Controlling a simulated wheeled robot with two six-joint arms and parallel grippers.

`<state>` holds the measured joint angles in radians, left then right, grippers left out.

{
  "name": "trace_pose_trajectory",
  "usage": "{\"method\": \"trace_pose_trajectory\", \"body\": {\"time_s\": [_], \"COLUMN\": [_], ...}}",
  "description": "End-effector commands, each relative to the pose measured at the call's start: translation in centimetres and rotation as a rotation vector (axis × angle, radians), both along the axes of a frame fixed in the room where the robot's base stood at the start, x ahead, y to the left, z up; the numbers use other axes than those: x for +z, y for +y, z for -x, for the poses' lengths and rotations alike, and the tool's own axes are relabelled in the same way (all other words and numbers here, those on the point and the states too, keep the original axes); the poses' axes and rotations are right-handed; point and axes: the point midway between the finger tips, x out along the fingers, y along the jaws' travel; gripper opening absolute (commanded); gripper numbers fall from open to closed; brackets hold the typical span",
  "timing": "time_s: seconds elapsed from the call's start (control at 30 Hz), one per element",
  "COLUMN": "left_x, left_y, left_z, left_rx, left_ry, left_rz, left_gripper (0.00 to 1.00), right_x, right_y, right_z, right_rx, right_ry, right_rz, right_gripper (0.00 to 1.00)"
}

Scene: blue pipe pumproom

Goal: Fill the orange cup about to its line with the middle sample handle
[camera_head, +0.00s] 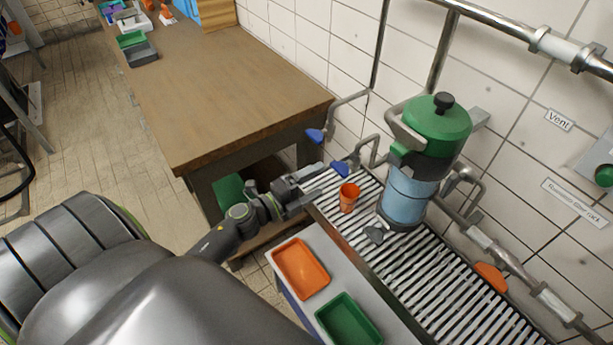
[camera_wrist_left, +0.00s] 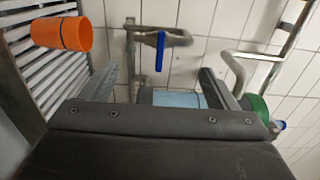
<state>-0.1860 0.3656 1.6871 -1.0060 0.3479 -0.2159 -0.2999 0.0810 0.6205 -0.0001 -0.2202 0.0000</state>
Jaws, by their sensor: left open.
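The orange cup (camera_head: 348,198) stands upright on the slatted grate, left of the green-topped vessel. In the left wrist view the cup (camera_wrist_left: 62,34) shows a dark line around it; its inside is not visible. One blue tap handle (camera_head: 340,168) is just behind my left gripper (camera_head: 316,182); another blue handle (camera_head: 315,135) is farther back on a separate bent pipe. The left wrist view shows a blue handle (camera_wrist_left: 160,52) beyond the open, empty fingers (camera_wrist_left: 160,84). I cannot tell which handle is the middle one. The right gripper is out of view.
The filter vessel (camera_head: 408,195) with green top stands on the grate (camera_head: 450,285), a grey piece (camera_head: 376,234) beside it. A wooden table (camera_head: 225,85) is behind left. Orange (camera_head: 300,268) and green (camera_head: 348,320) trays lie in front. An orange handle (camera_head: 490,277) is at right.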

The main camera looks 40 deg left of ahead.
Motion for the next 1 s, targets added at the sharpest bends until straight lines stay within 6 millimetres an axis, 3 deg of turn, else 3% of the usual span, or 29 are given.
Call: {"method": "trace_pose_trajectory", "body": {"time_s": [0.5, 1.0], "left_x": [0.0, 0.0], "left_y": [-2.3, -2.7], "left_z": [-6.7, -7.7], "left_rx": [0.001, 0.001], "left_ry": [0.0, 0.001], "left_rz": [0.004, 0.003], "left_gripper": [0.82, 0.82], "right_x": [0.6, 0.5], "right_y": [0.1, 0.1], "right_z": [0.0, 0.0], "right_rx": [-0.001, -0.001], "right_ry": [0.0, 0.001], "right_rz": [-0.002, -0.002], "right_gripper": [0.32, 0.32]}}
